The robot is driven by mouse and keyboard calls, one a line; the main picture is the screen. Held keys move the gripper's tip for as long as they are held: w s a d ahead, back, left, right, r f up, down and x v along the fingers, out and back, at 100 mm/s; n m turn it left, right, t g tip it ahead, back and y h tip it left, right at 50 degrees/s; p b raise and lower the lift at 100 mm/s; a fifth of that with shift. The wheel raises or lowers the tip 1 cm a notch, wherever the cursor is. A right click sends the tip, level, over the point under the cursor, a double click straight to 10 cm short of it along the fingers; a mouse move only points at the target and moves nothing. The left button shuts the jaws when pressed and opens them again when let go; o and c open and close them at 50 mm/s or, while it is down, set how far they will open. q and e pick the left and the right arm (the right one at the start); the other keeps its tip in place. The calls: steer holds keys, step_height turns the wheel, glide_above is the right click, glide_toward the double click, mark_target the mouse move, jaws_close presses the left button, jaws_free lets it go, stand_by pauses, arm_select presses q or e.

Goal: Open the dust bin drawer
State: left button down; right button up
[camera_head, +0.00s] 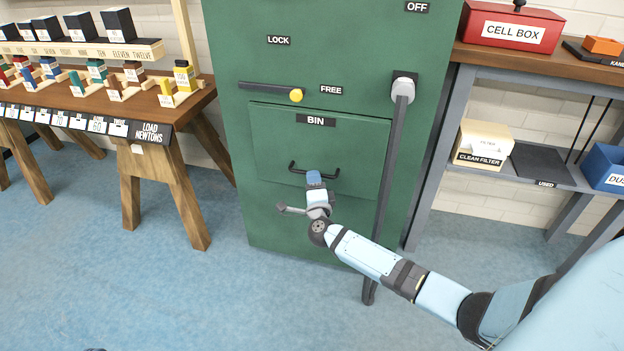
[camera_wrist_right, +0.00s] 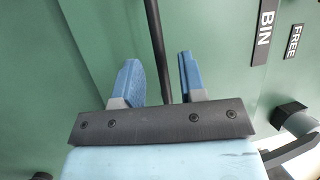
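The dust bin drawer (camera_head: 275,145) is a green panel labelled BIN in the cabinet front, and its face looks flush with the cabinet. Its dark bar handle (camera_head: 297,168) crosses the drawer's lower part. My right gripper (camera_head: 314,177) is at the handle's middle. In the right wrist view, its blue fingers (camera_wrist_right: 160,76) are apart, with the dark handle bar (camera_wrist_right: 157,40) running between them. Gaps show on both sides of the bar. I cannot tell how deep the bar sits between the fingers.
A yellow-knobbed lever (camera_head: 270,91) lies horizontal above the drawer, pointing to FREE. A long grey lever (camera_head: 393,150) hangs down to the drawer's right. A wooden bench (camera_head: 150,136) stands left, a shelf unit (camera_head: 500,72) right. The blue floor before the cabinet is clear.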

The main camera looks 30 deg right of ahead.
steer(key=shift+b+x, duration=0.4)
steer(key=shift+x, duration=1.3)
arm_select(q)
steer(key=shift+w+a+m, duration=0.25)
steer(key=shift+w+m, duration=0.05)
steer(key=shift+m, duration=0.1)
arm_select(e)
jaws_close()
arm_select(q)
steer(key=shift+r, duration=0.1)
